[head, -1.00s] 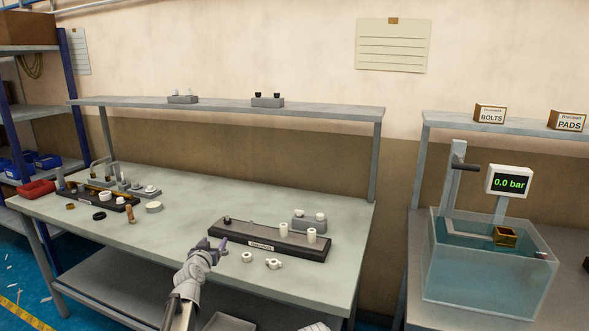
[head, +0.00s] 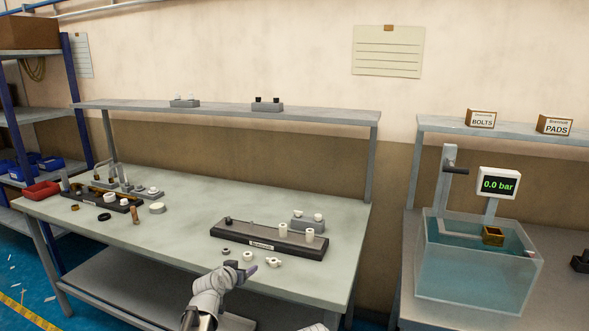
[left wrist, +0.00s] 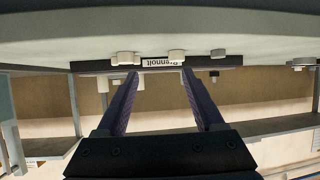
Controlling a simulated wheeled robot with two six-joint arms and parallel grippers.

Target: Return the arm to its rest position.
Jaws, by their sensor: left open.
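My left gripper (head: 243,272) is at the front edge of the workbench (head: 185,220), in front of the black fixture board (head: 262,240) and its small white parts. In the left wrist view, which looks upside down, my left gripper (left wrist: 160,76) has its two dark purple fingers spread with nothing held between them. The labelled board (left wrist: 158,64) and small white parts show beyond the fingertips. A small white piece of my right arm shows at the bottom edge of the head view; its gripper is outside the picture.
Loose white fittings (head: 273,262) lie on the bench near my left gripper. A grey block (head: 308,222) stands behind the board. Another fixture (head: 100,202) and a red bin (head: 41,191) are at the left. A water tank (head: 475,270) stands at the right. The bench middle is clear.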

